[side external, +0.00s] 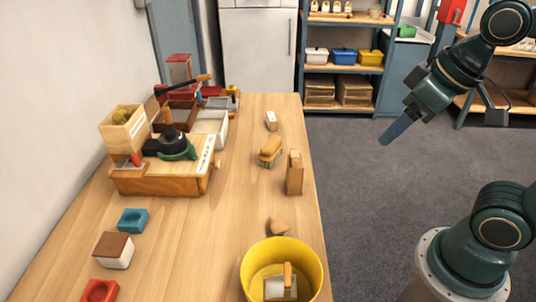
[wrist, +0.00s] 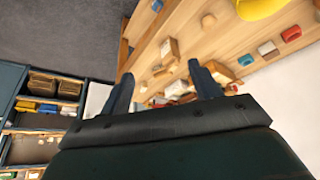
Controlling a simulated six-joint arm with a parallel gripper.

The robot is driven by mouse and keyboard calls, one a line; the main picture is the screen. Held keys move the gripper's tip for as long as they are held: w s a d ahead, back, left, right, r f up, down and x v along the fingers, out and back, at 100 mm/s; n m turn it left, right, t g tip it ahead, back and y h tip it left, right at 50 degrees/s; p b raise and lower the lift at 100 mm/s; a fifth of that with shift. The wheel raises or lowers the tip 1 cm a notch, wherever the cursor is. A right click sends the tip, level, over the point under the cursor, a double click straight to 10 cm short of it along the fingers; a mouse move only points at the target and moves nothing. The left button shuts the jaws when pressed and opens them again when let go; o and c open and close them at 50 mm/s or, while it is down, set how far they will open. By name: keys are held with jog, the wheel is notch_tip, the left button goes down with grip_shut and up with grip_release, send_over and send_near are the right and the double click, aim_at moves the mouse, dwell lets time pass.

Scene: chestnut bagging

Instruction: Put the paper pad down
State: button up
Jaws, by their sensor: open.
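My gripper (side external: 388,134) is raised in the air to the right of the table, over the grey floor. In the wrist view my gripper (wrist: 160,70) has its two dark fingers wide apart with nothing held between them. I cannot tell for sure which thing is the paper pad. An upright brown block (side external: 295,173) stands near the table's right edge, well apart from my gripper; a similar brown block shows in the wrist view (wrist: 170,49). A brush (side external: 271,151) and a small pale-topped block (side external: 271,121) lie behind it on the wooden table (side external: 240,205).
A yellow bucket (side external: 250,268) with a scoop inside stands at the near table edge, beside a small brown piece (side external: 278,226). A wooden stand (side external: 160,184) with bins and tools fills the left back. Teal (side external: 133,221), brown-topped (side external: 114,251) and red (side external: 99,291) pieces lie left. The table's middle is clear.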

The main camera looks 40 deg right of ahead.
jog(key=shift+s+d+t, duration=0.15)
jog(key=shift+s+d, duration=0.1)
jog(key=shift+s, duration=0.3)
jog(key=shift+s+d+t, duration=0.15)
jog(key=shift+s+d, duration=0.1)
jog(key=shift+s, duration=0.3)
jog(key=shift+c, duration=1.2)
jog(key=shift+w, duration=0.1)
jog(key=w+a+f+m+y, duration=0.2)
jog(key=w+f+m+y, duration=0.3)
jog(key=f+m, duration=0.5)
jog(key=w+a+f+m+y, duration=0.3)
jog(key=w+f+m+y, duration=0.3)
jog(key=f+m, duration=0.4)
jog(key=shift+w+f+m+g+y, duration=0.3)
jog(key=shift+m+y, duration=0.4)
jog(key=shift+m, duration=1.1)
